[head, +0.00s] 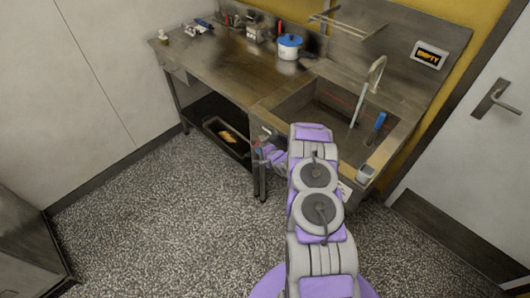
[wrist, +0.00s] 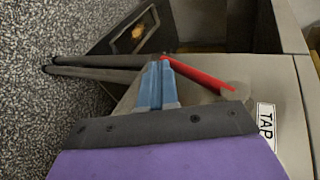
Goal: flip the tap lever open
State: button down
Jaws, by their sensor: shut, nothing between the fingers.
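The red tap lever (wrist: 200,74) shows in the wrist view, running from the fingertips down to the right to a round grey hub on the metal front panel. A white label reading "TAP" (wrist: 266,125) is beside it. My gripper (wrist: 162,62) is shut and empty, its blue fingers together. The fingertips are at the lever's far end; I cannot tell whether they touch it. In the head view my gripper (head: 266,149) is at the front of the sink unit, partly hidden by my arm. The curved faucet (head: 369,86) stands over the sink basin (head: 318,100).
A display reading "EMPTY" (head: 430,55) is on the backsplash. A blue-lidded pot (head: 289,48) stands on the counter (head: 215,65). A blue object (head: 379,121) is at the sink's right. A dark tray (head: 219,130) lies below the counter. The speckled floor (head: 170,220) is clear.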

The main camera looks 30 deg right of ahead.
jog(key=shift+w+a+r, duration=0.2)
jog(key=shift+w, duration=0.5)
dwell(0.4)
jog(key=p+v, duration=0.3)
jog(key=v, duration=1.4)
